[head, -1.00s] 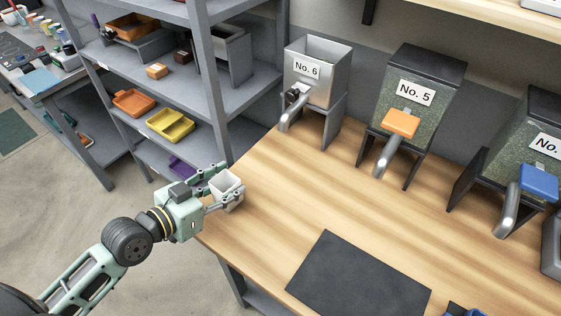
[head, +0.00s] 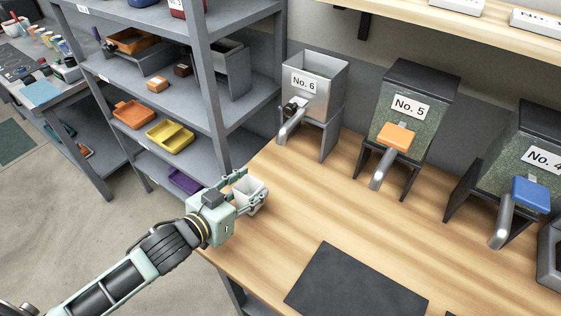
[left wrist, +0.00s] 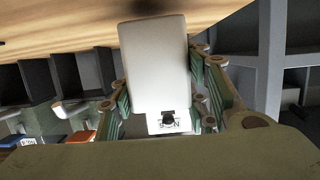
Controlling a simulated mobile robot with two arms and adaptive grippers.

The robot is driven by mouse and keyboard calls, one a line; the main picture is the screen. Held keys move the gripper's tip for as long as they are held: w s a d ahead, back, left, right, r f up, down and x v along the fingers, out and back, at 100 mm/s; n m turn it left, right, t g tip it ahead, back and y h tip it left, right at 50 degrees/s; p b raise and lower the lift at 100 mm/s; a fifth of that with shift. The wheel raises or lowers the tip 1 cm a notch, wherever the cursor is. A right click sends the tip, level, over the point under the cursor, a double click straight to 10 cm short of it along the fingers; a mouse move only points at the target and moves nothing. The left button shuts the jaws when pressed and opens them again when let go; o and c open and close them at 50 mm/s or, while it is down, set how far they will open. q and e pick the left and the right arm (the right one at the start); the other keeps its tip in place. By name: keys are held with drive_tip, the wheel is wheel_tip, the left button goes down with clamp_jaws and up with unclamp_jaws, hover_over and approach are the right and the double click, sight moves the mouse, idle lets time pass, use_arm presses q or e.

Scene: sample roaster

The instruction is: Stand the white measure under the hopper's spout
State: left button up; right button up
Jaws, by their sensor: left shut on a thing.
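The white measure (head: 249,192) is a small open-topped white cup. My left gripper (head: 251,190) is shut on it and holds it upright near the table's left edge; whether its base touches the table I cannot tell. In the left wrist view the measure (left wrist: 155,65) fills the middle between the fingers (left wrist: 160,100). Several hoppers stand at the back of the table: No. 6 (head: 315,72), which is grey and open-topped, No. 5 (head: 420,92) and No. 4 (head: 528,165). The spout of No. 6 (head: 290,128) points down towards the front, beyond the measure. My right gripper is not in view.
A dark mat (head: 355,285) lies on the wooden table (head: 330,205). The table between the measure and the hoppers is clear. A grey shelf rack (head: 205,75) with an orange tray (head: 133,114) and a yellow tray (head: 170,137) stands at the left.

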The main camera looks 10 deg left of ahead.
use_arm(q)
drive_tip(key=w+d, duration=0.1)
drive_tip(key=w, duration=0.2)
drive_tip(key=w+d+p, duration=0.1)
drive_tip(key=w, duration=0.2)
drive_tip(key=w+d, duration=0.1)
drive_tip(key=w, duration=0.2)
drive_tip(key=shift+w+d, duration=0.25)
drive_tip(key=shift+d, duration=0.15)
drive_tip(key=w, duration=0.1)
drive_tip(key=w+d+p, duration=0.1)
drive_tip(key=shift+w+r, duration=0.2)
drive_tip(key=shift+w, duration=0.1)
drive_tip(key=shift+w+d+f, duration=0.1)
drive_tip(key=shift+w+f, duration=0.05)
drive_tip(key=shift+f, duration=0.3)
drive_tip(key=shift+w+d+f, duration=0.1)
drive_tip(key=shift+w+f, duration=0.05)
drive_tip(key=shift+f, duration=0.3)
drive_tip(key=shift+s, duration=0.1)
drive_tip(key=shift+a+f, duration=0.1)
drive_tip(key=shift+f, duration=0.05)
drive_tip(key=o, duration=1.3)
drive_tip(key=b+v, duration=0.1)
drive_tip(key=v, duration=1.1)
